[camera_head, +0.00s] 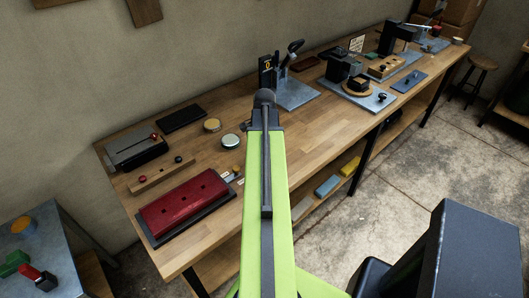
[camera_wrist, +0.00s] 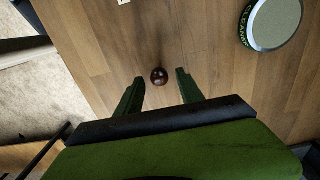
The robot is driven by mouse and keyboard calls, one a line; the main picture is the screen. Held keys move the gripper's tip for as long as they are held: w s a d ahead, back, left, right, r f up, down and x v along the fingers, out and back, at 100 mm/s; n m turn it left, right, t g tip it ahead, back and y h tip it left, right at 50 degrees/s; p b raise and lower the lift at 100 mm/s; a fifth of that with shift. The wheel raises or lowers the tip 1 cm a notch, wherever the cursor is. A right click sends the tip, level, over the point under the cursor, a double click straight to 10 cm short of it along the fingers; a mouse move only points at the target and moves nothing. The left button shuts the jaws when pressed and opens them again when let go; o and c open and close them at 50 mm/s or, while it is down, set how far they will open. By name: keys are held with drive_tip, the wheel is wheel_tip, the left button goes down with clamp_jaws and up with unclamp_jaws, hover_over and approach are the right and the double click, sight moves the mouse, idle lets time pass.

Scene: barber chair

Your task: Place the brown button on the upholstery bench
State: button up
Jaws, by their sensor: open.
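I cannot tell how high the fingertips are above the wood. The upholstery bench is probably the long wooden workbench (camera_head: 285,135), which crosses the head view; its planks (camera_wrist: 210,40) also fill much of the wrist view. In the head view my arm hides the gripper's fingers and I cannot make out the button.
A round tin (camera_wrist: 272,22) lies right of the button. On the bench's left part are a red padded block (camera_head: 185,205), a wooden strip with knobs (camera_head: 155,177) and tins (camera_head: 231,141). Metal fixtures (camera_head: 295,92) stand farther along. A grey side table (camera_head: 45,240) is at left.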

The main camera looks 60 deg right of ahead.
wheel_tip(320, 180, up, 12)
drive_tip(key=p, duration=1.2)
drive_tip(key=shift+r, duration=0.2)
drive_tip(key=w+a+n, duration=0.6)
drive_tip(key=w+a, duration=0.3)
drive_tip(key=a, duration=0.4)
drive_tip(key=w+a+n, duration=0.5)
drive_tip(key=w+a, duration=0.5)
drive_tip(key=a, duration=0.2)
drive_tip(key=w+a+n, duration=0.3)
drive_tip(key=a+n, duration=0.7)
drive_tip(key=a, duration=1.5)
drive_tip(key=shift+a+n, duration=0.2)
drive_tip(key=shift+n, duration=0.1)
